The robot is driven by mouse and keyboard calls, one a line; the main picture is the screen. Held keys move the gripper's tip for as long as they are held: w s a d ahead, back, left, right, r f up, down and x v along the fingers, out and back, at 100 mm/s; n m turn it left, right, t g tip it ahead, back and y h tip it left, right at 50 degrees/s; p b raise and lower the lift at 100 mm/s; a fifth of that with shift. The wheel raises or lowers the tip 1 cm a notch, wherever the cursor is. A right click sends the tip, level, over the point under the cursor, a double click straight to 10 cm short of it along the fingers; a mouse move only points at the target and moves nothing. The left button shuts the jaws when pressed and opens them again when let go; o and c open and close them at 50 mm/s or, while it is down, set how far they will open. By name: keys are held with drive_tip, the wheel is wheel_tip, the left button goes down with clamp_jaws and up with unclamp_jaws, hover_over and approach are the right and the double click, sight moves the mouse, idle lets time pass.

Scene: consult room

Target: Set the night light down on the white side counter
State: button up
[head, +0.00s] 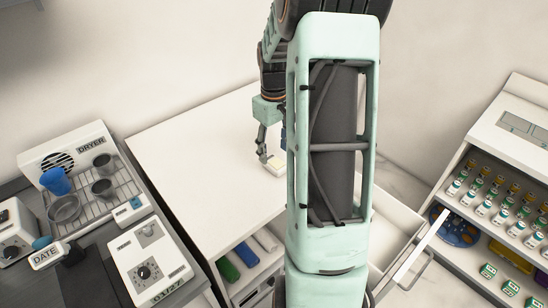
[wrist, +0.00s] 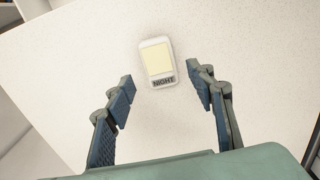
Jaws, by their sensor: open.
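The night light (wrist: 157,62) is a small white block with a pale yellow panel and a "NIGHT" label. It lies flat on the white side counter (wrist: 80,60) in the wrist view. My gripper (wrist: 160,82) is open, with one finger on each side of the night light's labelled end and a gap to both. In the head view the night light (head: 277,165) is partly hidden by my arm, and my gripper (head: 266,150) is at it, over the white side counter (head: 190,150).
A dryer rack (head: 85,175) with cups and a blue beaker stands left of the counter. A dial box (head: 150,262) is in front of it. A shelf unit with several vials (head: 500,192) and an open drawer (head: 398,220) are at the right. The counter's left part is clear.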

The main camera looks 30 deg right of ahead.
sight(273, 161)
wheel_tip(273, 161, up, 8)
drive_tip(key=shift+a, duration=0.15)
idle(0.6)
